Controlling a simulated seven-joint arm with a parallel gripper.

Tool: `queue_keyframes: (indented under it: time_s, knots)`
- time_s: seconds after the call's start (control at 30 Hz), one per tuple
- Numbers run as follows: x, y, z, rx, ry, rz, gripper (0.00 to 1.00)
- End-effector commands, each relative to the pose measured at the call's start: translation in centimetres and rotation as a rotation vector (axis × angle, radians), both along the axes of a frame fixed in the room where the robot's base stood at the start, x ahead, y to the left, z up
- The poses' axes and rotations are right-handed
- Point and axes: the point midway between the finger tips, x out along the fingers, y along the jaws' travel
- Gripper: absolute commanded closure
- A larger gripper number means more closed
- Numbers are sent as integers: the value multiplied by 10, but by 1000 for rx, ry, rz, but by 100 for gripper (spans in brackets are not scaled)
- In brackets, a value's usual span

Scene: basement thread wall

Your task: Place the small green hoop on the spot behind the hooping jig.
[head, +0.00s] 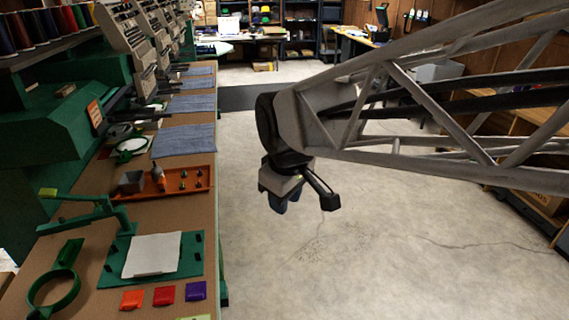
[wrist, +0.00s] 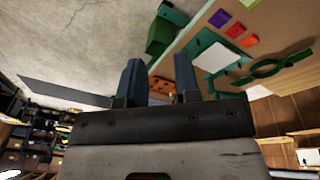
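The green hoop (head: 70,253), a ring with a straight tab, lies flat on the near left of the bench; it also shows at the upper right of the wrist view (wrist: 300,56). The hooping jig (head: 191,255) is a green board with a white cloth on it and a green lever arm, just right of and beyond the hoop. Bare brown bench shows between the jig and an orange tray. My gripper (head: 280,203) hangs over the floor right of the bench, away from the hoop. In the wrist view its two blue fingers (wrist: 158,80) stand apart with nothing between them.
The orange tray (head: 203,178) holds a grey box, a bottle and small parts. Orange, red (head: 164,296) and purple packets lie along the near side of the jig. Green embroidery machines (head: 50,125) line the bench's left side. Folded blue cloths (head: 185,140) lie farther back. The floor is clear.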

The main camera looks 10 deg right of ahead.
Motion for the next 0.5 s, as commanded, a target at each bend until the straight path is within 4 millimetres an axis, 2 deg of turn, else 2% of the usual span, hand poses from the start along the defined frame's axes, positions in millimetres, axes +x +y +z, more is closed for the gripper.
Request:
queue_keyframes:
  time_s: [0.03,0.2,0.4,0.5]
  knots:
    - [-15,-15,0,11,-7,-83,70]
    - [-60,-51,-7,52,-22,-358,70]
    - [-99,-75,-18,90,-36,-598,70]
    - [-109,-81,-21,101,-40,-663,70]
